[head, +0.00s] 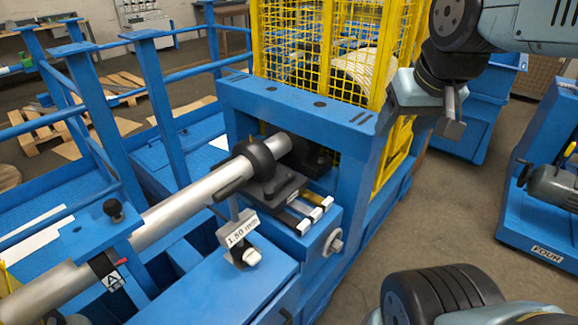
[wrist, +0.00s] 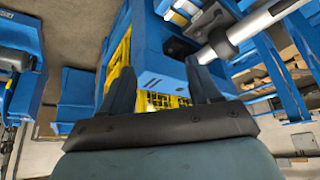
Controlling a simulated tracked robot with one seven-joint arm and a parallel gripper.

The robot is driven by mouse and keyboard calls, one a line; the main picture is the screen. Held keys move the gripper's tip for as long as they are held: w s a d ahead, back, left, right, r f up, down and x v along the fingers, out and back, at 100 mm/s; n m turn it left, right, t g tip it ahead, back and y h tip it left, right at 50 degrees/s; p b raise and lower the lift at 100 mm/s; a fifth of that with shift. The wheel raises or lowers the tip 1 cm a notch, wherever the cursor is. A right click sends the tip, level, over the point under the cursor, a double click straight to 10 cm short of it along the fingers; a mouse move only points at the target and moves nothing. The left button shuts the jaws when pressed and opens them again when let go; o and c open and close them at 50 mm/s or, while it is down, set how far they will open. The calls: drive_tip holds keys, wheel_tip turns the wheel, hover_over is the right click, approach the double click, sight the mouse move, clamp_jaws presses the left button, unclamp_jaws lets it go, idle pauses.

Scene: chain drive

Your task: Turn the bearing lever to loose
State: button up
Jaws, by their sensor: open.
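A dark bearing collar (head: 262,158) sits around a long silver shaft (head: 190,200) in the middle of the head view. A dark handle (head: 234,187), which looks like the bearing lever, reaches down and left from beside the collar. I cannot read its setting. My gripper (head: 452,112) is up and to the right of the blue frame, well apart from the lever. In the wrist view my gripper (wrist: 163,82) has its two fingers spread with nothing between them. The collar (wrist: 216,46) and shaft (wrist: 262,22) show at the upper right there.
A blue frame (head: 300,108) arches over the shaft's end, with a yellow mesh guard (head: 330,40) behind it. A tag reading 1.50 mm (head: 242,230) stands below the collar. Blue railings fill the left. Grey floor (head: 400,240) is clear right of the frame.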

drive_tip(key=w+a+g, duration=0.2)
drive_tip(key=w+a, duration=0.1)
drive_tip(key=w, duration=1)
drive_tip(key=m+g+h, duration=0.2)
drive_tip(key=g, duration=0.2)
hover_over(280, 185)
drive_tip(key=w+d, duration=0.1)
drive_tip(key=w, duration=0.5)
wheel_tip(280, 185, down, 25)
drive_tip(key=d+f, duration=0.1)
drive_tip(key=f, duration=0.8)
drive_tip(key=d+f, duration=0.1)
drive_tip(key=f, duration=0.3)
drive_tip(key=shift+s+d+f, duration=0.2)
drive_tip(key=shift+s+d, duration=0.15)
drive_tip(key=shift+c, duration=0.2)
clamp_jaws()
